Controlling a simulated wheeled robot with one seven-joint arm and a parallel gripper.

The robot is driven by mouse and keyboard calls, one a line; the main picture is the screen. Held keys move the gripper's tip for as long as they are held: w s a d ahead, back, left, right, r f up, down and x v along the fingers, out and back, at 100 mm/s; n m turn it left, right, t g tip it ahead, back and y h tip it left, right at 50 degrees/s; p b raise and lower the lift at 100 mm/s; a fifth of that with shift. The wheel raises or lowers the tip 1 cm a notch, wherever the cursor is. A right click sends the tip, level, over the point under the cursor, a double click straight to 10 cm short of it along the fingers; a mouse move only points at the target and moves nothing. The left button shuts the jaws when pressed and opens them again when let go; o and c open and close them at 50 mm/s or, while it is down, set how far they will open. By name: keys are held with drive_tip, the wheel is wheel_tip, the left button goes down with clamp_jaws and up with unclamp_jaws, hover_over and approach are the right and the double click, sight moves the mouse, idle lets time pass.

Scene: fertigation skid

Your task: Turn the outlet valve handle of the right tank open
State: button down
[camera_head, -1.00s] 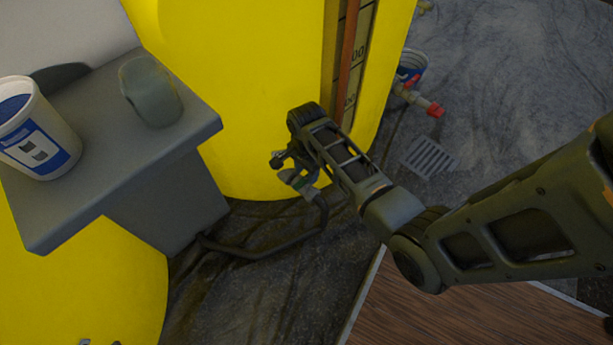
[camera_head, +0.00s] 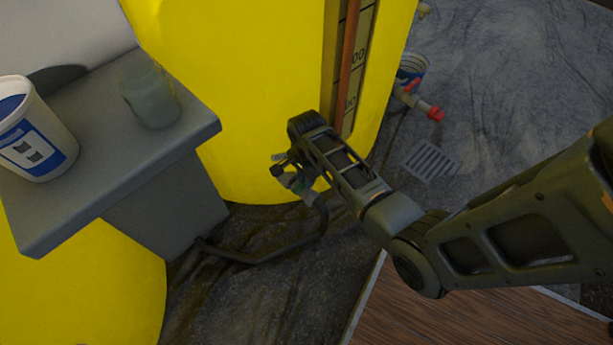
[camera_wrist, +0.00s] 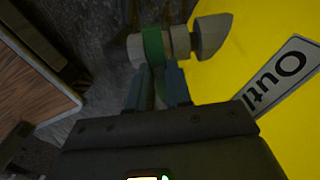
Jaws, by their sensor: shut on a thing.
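The right yellow tank (camera_head: 265,80) stands in the upper middle of the head view, with a level gauge strip on its side. Its outlet valve (camera_head: 308,196) sits low by the tank's base, partly hidden by my gripper. In the wrist view the grey valve body (camera_wrist: 210,36) has a green band and handle (camera_wrist: 153,47), in front of the tank. My gripper (camera_wrist: 158,80) is shut on the green handle, a finger on each side of it. In the head view my gripper (camera_head: 285,168) is small and dark against the tank.
A grey ledge (camera_head: 70,215) at left bears a white-blue tub (camera_head: 45,150) and a greenish jar (camera_head: 150,95). A dark pipe (camera_head: 265,255) runs along the floor from the valve. A red-tipped fitting (camera_head: 430,111), a bucket and a floor grate (camera_head: 430,160) lie at right. Wooden boards (camera_head: 420,310) are below.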

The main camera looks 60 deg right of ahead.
drive_tip(key=shift+r+n+p, duration=0.15)
drive_tip(key=shift+n+p, duration=0.15)
drive_tip(key=shift+p, duration=0.15)
drive_tip(key=n+p, duration=0.3)
drive_tip(key=shift+r, duration=0.1)
drive_tip(key=n+p, duration=0.2)
drive_tip(key=n, duration=0.2)
drive_tip(key=shift+w+p, duration=0.1)
drive_tip(key=shift+p, duration=0.2)
drive_tip(key=n+p, duration=0.2)
drive_tip(key=n, duration=0.3)
drive_tip(key=shift+w+a+n, duration=0.1)
drive_tip(key=shift+n, duration=0.3)
drive_tip(key=shift+f+n+p, duration=0.15)
drive_tip(key=shift+n+p, duration=0.1)
drive_tip(key=shift+n, duration=0.85)
drive_tip(key=shift+f+n+p, duration=0.1)
drive_tip(key=shift+n+p, duration=0.15)
drive_tip(key=shift+n, duration=0.85)
drive_tip(key=c, duration=1)
unclamp_jaws()
drive_tip(key=shift+c, duration=0.2)
